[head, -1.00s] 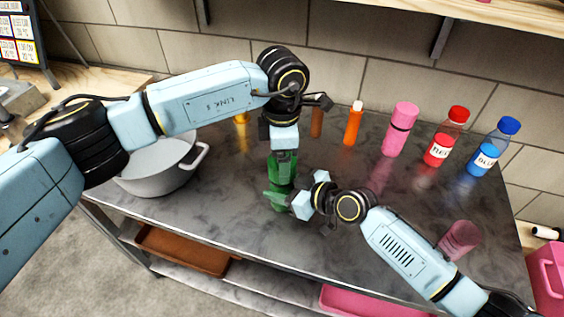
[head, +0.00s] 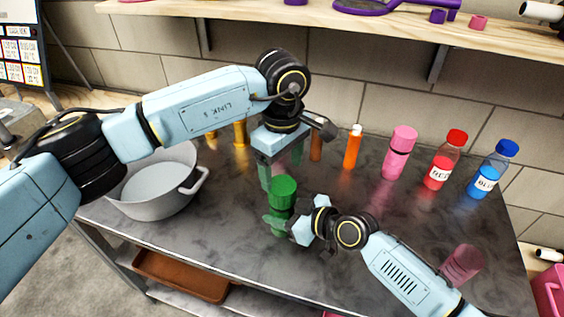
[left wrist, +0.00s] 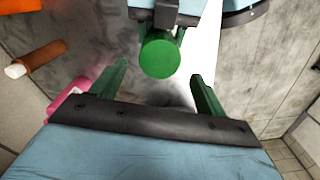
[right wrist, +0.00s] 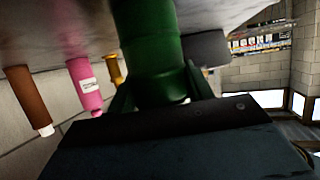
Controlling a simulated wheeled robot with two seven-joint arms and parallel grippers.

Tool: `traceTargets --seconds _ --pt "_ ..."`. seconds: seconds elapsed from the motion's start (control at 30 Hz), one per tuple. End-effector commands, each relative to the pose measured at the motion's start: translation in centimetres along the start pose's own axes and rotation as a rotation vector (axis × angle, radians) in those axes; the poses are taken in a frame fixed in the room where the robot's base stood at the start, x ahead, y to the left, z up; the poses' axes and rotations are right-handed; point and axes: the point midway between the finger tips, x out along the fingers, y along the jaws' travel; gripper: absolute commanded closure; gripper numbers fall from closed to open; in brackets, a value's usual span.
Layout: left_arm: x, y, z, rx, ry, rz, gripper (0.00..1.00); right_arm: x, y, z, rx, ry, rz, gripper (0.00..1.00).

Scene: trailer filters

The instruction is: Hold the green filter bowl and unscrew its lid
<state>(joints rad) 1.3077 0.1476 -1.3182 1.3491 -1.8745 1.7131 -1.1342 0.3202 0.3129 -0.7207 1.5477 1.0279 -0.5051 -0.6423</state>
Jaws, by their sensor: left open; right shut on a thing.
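The green filter bowl (head: 280,222) stands upright on the dark worktop, with its round green lid (head: 283,188) on top. My right gripper (head: 281,224) is shut on the bowl's side, low down. In the right wrist view the bowl (right wrist: 152,55) fills the space between the fingers. My left gripper (head: 281,168) is open and empty, just behind and above the lid, with its green fingers apart. In the left wrist view the lid (left wrist: 159,55) shows between and beyond the open fingertips, apart from them. Whether the lid is loose I cannot tell.
A grey pot (head: 155,190) stands at the left of the worktop (head: 235,225). An orange bottle (head: 353,148), a pink bottle (head: 399,152), a red bottle (head: 446,160) and a blue bottle (head: 493,169) stand along the back right. A pink cup (head: 462,265) is near the right arm.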

Motion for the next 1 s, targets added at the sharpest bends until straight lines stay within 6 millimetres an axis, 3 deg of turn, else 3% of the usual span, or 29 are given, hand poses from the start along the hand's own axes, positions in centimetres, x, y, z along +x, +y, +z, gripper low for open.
traceTargets --seconds 0.3,0.5,0.87,1.0 --pt "5.0 -0.1 0.1 -0.002 -0.001 -0.004 0.26 0.0 0.0 0.1 0.0 -0.001 0.0 1.0" --pt "6.9 -0.1 0.0 -0.003 -0.001 -0.002 0.26 0.0 0.0 0.1 0.0 -0.001 0.0 1.0" --pt "7.3 0.0 0.0 -0.003 0.0 -0.001 0.27 0.0 0.0 0.0 0.0 -0.001 0.0 1.0" --pt "7.3 0.0 0.0 -0.003 0.0 -0.001 0.46 0.0 0.0 0.0 0.0 -0.001 0.0 1.0"
